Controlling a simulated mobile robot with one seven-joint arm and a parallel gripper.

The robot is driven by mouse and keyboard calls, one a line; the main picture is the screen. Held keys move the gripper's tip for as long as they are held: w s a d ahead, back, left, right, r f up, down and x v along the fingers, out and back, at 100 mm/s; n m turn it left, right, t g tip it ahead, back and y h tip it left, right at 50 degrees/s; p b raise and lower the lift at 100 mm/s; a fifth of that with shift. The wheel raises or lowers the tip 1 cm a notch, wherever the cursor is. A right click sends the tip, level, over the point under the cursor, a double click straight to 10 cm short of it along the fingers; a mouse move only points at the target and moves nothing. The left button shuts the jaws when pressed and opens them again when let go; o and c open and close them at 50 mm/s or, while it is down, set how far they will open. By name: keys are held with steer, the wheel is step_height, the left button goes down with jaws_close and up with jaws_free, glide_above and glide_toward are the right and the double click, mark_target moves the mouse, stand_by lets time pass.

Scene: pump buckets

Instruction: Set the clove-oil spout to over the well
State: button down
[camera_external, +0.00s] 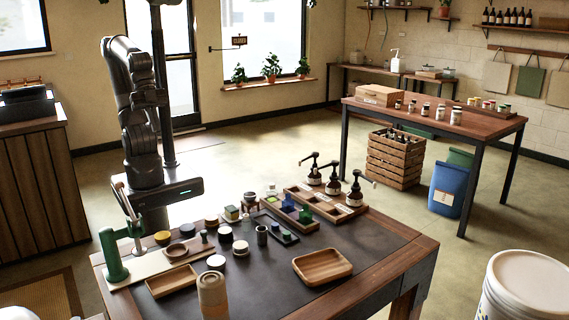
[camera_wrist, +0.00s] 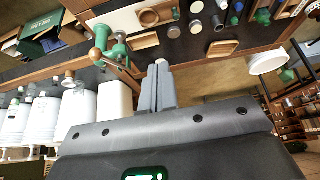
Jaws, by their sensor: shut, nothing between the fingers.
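Three dark pump bottles with pale labels stand in a row behind a wooden rack (camera_external: 324,207): left bottle (camera_external: 314,177), middle bottle (camera_external: 333,186), right bottle (camera_external: 354,196). The left and middle spouts point left. The right bottle's spout (camera_external: 369,181) points right, away from the rack. The labels are too small to read, so I cannot tell which is clove oil. My gripper (camera_wrist: 158,66) is shut and empty in the wrist view. In the external view my arm's end hangs at the table's left, well apart from the bottles; its fingertips are not clear there.
A green hand press (camera_external: 114,262) stands at the table's left corner. White buckets (camera_wrist: 75,115) show in the wrist view.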

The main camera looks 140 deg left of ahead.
steer(key=w+a+r+n+g, duration=0.2)
steer(key=w+a+r+n, duration=0.25)
steer(key=w+a, duration=0.5)
steer(key=w+a+f+n+g+y, duration=0.15)
steer(key=w+a+n, duration=0.3)
steer(key=a, duration=0.85)
steer(key=w+a+f+n+g+y, duration=0.15)
steer(key=w+a+f+n, duration=0.35)
steer(key=a, duration=0.7)
steer(key=s+a+f+n+g, duration=0.1)
steer(key=a+f+n+g, duration=0.15)
steer(key=a, duration=0.55)
steer(key=s+a+f+n+g, duration=0.1)
steer(key=a+n, duration=0.3)
steer(key=a, duration=0.5)
steer(key=s+d+x, duration=0.1)
steer(key=x, duration=1.3)
steer(key=shift+s+d, duration=0.2)
steer(key=shift+s, duration=0.15)
steer(key=shift+s+m, duration=0.1)
steer(key=shift+m, duration=0.15)
